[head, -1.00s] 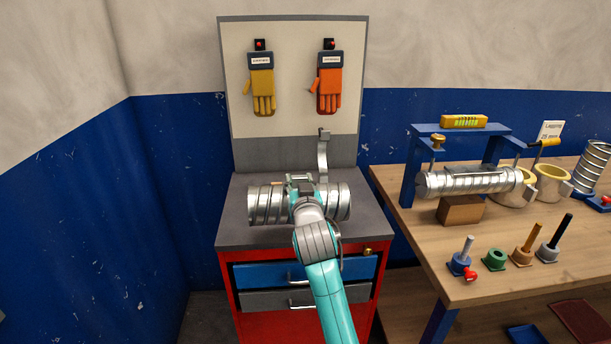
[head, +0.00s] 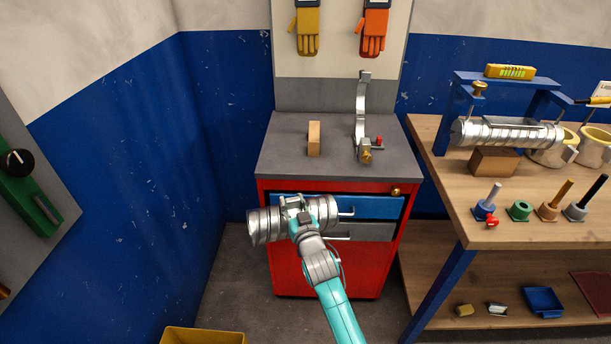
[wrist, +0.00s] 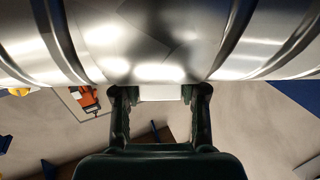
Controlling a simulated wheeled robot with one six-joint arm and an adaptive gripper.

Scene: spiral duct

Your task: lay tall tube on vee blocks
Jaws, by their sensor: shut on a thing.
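A ribbed silver metal tube (head: 267,225) lies roughly level in the head view, in front of the red drawer cabinet and off its top. My gripper (head: 294,204) is shut on it near its middle. In the wrist view the tube (wrist: 150,35) spans the top of the picture, with my gripper's fingers (wrist: 160,95) against its underside and a pale piece between them. A second ribbed tube (head: 510,134) lies under the blue frame on the bench, above a wooden block (head: 493,161). I cannot clearly make out vee blocks.
The workbench (head: 465,205) carries several coloured pegs and cups. A green panel (head: 30,190) is at left, a yellow bin (head: 203,337) below.

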